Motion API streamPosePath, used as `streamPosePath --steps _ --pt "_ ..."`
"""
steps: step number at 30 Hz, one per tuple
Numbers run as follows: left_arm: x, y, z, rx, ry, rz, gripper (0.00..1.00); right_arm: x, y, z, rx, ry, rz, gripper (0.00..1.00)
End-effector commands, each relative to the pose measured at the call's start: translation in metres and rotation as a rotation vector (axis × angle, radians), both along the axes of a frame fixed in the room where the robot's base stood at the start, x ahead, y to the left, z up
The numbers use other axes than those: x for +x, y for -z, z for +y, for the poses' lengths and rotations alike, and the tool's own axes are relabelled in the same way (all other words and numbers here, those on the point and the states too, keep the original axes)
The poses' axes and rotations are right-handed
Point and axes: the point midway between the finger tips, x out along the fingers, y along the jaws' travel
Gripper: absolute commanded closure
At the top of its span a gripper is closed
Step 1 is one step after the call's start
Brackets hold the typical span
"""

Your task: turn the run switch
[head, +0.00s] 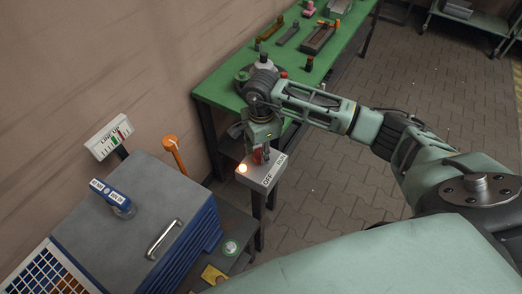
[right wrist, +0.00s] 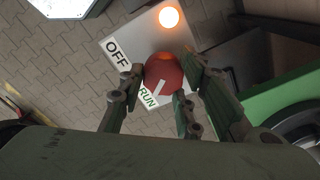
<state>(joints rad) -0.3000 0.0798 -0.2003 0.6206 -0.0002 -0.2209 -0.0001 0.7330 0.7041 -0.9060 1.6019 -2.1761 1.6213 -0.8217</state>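The run switch is a grey box (head: 266,182) on a post, with a round red knob (right wrist: 163,75) on its face. The labels OFF (right wrist: 117,54) and RUN (right wrist: 148,98) are printed along one edge. The knob's white mark points toward RUN. An orange lamp (right wrist: 168,17) glows on the box; it also shows in the head view (head: 242,168). My right gripper (head: 260,154) is over the box with its fingers on both sides of the knob, seemingly closed against it. My left gripper is out of view.
A blue drawer cabinet (head: 130,205) with a grey top stands left of the switch. An orange-topped post (head: 171,143) stands behind it. A green bench (head: 218,88) with parts lies behind the switch. The paved floor (head: 325,190) to the right is clear.

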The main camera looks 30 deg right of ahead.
Motion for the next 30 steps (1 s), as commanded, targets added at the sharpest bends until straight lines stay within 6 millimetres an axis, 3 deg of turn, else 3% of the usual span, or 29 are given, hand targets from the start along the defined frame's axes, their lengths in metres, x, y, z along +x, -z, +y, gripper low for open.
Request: streamPosePath --steps 7,19,30 --pt "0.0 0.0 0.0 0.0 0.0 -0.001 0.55 -0.002 0.001 0.002 0.003 -0.002 0.006 0.95" --pt "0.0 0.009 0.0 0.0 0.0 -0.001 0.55 -0.002 0.003 0.003 0.005 0.079 0.007 0.95" --pt "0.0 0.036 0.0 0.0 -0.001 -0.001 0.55 -0.001 0.005 0.005 0.005 0.378 0.007 0.95"
